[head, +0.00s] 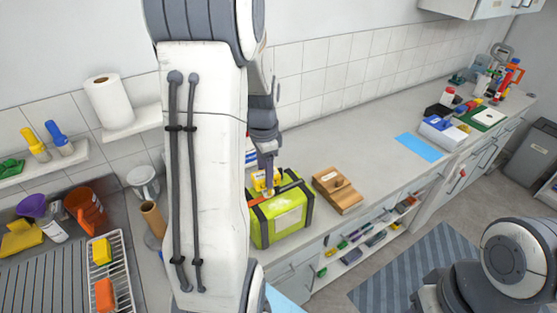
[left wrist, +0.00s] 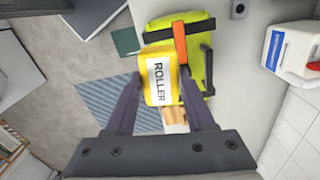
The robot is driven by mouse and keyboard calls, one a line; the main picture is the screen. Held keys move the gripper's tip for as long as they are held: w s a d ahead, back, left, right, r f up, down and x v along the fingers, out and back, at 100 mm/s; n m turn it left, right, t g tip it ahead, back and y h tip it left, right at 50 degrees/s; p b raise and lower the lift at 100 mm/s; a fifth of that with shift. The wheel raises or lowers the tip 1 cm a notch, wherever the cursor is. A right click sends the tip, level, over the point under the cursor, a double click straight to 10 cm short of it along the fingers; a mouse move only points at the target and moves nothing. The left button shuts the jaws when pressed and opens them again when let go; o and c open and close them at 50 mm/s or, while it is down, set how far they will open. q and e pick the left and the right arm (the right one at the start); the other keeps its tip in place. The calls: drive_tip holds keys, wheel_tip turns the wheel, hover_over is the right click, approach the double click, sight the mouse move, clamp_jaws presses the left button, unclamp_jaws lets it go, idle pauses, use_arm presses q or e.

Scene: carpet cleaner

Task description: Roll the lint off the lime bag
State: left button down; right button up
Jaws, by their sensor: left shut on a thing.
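The lime bag (head: 282,222) stands on the counter with black straps and a pale patch on its front. It also shows in the left wrist view (left wrist: 196,68). My left gripper (left wrist: 160,92) is shut on a yellow roller (left wrist: 158,78) marked "ROLLER". In the head view the gripper (head: 268,178) points down at the bag's top, with the yellow roller (head: 259,181) there. An orange piece (left wrist: 180,42) lies beside the roller; I cannot tell whether it belongs to it. Whether the roller touches the bag is unclear. My right gripper is out of view.
A blue sheet (head: 419,147) lies farther along the counter, with bare counter between. A paper roll (head: 109,101) and a dish rack (head: 110,275) are at the left. My left arm hides part of the counter.

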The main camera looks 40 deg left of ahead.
use_arm(q)
drive_tip(key=shift+w+f, duration=0.1)
drive_tip(key=shift+w, duration=0.1)
drive_tip(key=shift+a+f+b, duration=0.1)
drive_tip(key=shift+f+b, duration=0.15)
drive_tip(key=shift+b, duration=0.1)
wheel_tip(320, 180, down, 5)
drive_tip(key=b, duration=0.4)
drive_tip(key=shift+w, duration=0.15)
drive_tip(key=shift+r, duration=0.1)
drive_tip(key=shift+f+b, duration=1)
drive_tip(key=shift+f, duration=0.25)
